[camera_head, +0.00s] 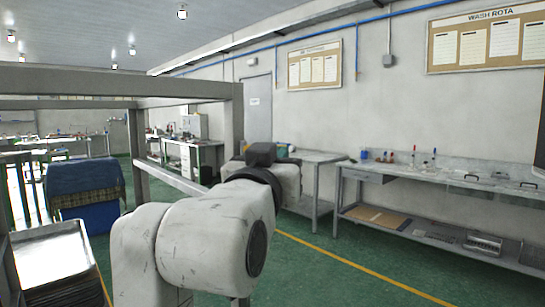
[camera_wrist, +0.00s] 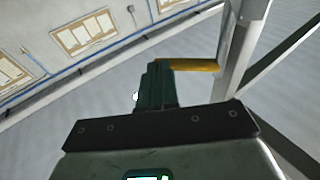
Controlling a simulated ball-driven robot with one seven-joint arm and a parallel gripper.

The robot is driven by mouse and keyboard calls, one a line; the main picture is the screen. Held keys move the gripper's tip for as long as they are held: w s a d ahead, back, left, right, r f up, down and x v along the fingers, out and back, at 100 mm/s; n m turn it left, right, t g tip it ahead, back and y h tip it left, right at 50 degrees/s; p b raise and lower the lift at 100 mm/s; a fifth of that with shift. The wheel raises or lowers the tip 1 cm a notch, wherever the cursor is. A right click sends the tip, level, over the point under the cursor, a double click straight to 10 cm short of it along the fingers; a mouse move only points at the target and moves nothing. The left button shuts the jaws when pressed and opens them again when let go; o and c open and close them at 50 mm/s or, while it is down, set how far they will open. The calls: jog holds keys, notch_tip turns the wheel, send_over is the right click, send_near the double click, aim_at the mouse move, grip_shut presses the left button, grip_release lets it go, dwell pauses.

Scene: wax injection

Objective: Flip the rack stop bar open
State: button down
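A short yellow bar (camera_wrist: 195,65), which looks like the stop bar, shows in the wrist view. Its right end meets a grey metal upright (camera_wrist: 238,55). Its left end is at the tips of my gripper (camera_wrist: 157,68). The dark green fingers appear as one block, so I cannot tell whether they grip the bar or only touch it. In the head view my white arm hides most of the gripper. The grey rack frame (camera_head: 120,85) stands at the left, with metal trays (camera_head: 52,265) low inside it.
A steel bench (camera_head: 450,175) with small bottles and tools runs along the right wall. A smaller table (camera_head: 318,157) stands beside it. A blue-covered crate (camera_head: 88,190) is behind the rack. The green floor at centre right is clear.

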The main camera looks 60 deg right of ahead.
jog(key=shift+w+f+x, duration=0.1)
jog(key=shift+f+x, duration=0.05)
jog(key=shift+x, duration=0.75)
jog(key=shift+w+f+x, duration=0.1)
jog(key=shift+f+x, duration=0.1)
jog(key=shift+x, duration=0.7)
jog(key=shift+f+x, duration=0.15)
jog(key=shift+x, duration=0.75)
jog(key=shift+w+d, duration=0.1)
jog(key=b+v, duration=0.1)
jog(key=v, duration=0.9)
jog(key=shift+a+f, duration=0.15)
jog(key=shift+a, duration=0.25)
